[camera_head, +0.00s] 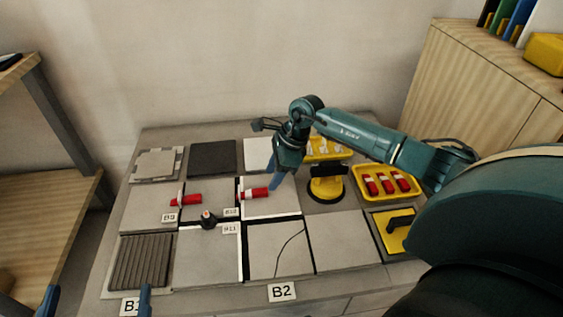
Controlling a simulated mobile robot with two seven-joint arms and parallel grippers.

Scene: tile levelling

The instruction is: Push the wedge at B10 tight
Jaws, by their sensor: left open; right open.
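The red wedge at B10 (256,193) lies in a white clip at the joint between two pale tiles, just above the B10 label (231,212). How deep it sits in the clip is too small to tell. My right gripper (293,172) is open, above and to the right of this wedge, with a blue finger pointing down; it appears apart from the wedge. My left gripper (96,302) is open at the bottom left edge, with only its two blue fingertips showing, far from the wedge.
Another red wedge (188,199) lies near the B9 label (169,217). A dark knobbed tool (208,219) stands near B11.

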